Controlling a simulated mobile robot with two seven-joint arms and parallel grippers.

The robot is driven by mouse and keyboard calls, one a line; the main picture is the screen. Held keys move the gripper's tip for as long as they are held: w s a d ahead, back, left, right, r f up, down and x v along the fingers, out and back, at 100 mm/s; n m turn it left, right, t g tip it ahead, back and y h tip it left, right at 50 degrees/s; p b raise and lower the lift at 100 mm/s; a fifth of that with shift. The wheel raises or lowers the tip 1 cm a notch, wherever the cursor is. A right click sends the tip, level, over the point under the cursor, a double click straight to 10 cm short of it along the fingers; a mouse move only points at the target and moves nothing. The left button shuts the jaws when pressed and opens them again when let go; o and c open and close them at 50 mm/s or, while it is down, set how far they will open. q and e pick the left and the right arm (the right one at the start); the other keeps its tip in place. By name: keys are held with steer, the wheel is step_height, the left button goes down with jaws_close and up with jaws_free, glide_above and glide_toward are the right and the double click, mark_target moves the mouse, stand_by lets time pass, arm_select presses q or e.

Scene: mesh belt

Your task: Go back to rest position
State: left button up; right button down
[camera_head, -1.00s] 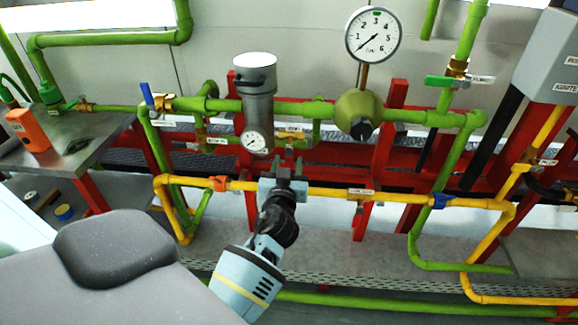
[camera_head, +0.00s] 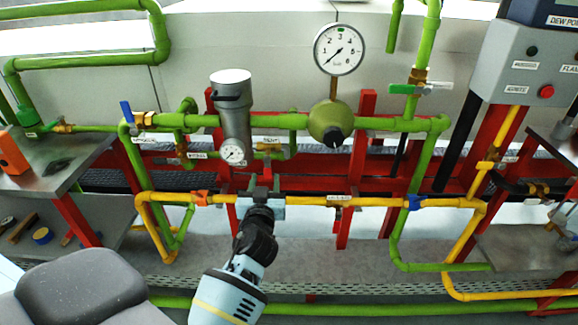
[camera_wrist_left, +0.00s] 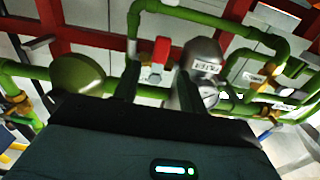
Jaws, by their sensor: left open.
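My left gripper (camera_head: 262,187) is in the lower middle of the head view, at the end of my light blue and black arm. It is open, with nothing seen between its fingers. It appears in front of the yellow pipe (camera_head: 310,200), below the grey filter cylinder (camera_head: 232,110). In the left wrist view its two dark fingers (camera_wrist_left: 157,85) stand apart. A red valve handle (camera_wrist_left: 161,48) shows beyond the gap between them. I cannot tell whether the gripper touches the yellow pipe. My right gripper is not in view.
Green pipes (camera_head: 385,124) run across a red frame (camera_head: 368,155). A round gauge (camera_head: 339,49) stands above a green regulator (camera_head: 331,122). A grey control box (camera_head: 530,65) is at right. A metal table (camera_head: 70,165) with an orange object (camera_head: 12,155) is at left.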

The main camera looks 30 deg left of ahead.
arm_select(q)
steer(key=s+d+f+m+g+h+p, duration=0.1)
steer(key=s+d+f+m+h+p, duration=0.2)
steer(key=s+f, duration=0.45)
steer(key=s+d+f+m+g+h+p, duration=0.1)
steer(key=s+d+f+m+g+h, duration=0.15)
steer(key=s+d+f, duration=0.45)
steer(key=s+d+f+m+g+h+p, duration=0.1)
steer(key=s+d+f+h, duration=0.1)
steer(key=s, duration=1)
steer(key=s+d+f+m+g+h+p, duration=0.1)
steer(key=s+d, duration=0.4)
steer(key=s, duration=0.8)
steer(key=shift+d+f+g+h+p, duration=0.25)
steer(key=shift+f+g+h+p, duration=0.35)
steer(key=shift+h, duration=0.65)
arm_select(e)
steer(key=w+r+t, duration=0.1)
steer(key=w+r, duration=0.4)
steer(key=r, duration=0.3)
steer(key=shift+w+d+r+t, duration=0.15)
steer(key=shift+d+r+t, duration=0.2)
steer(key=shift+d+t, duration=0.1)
arm_select(q)
steer(key=shift+r+m, duration=0.1)
steer(key=shift+m, duration=0.15)
steer(key=shift+a, duration=0.1)
steer(key=shift+c, duration=0.6)
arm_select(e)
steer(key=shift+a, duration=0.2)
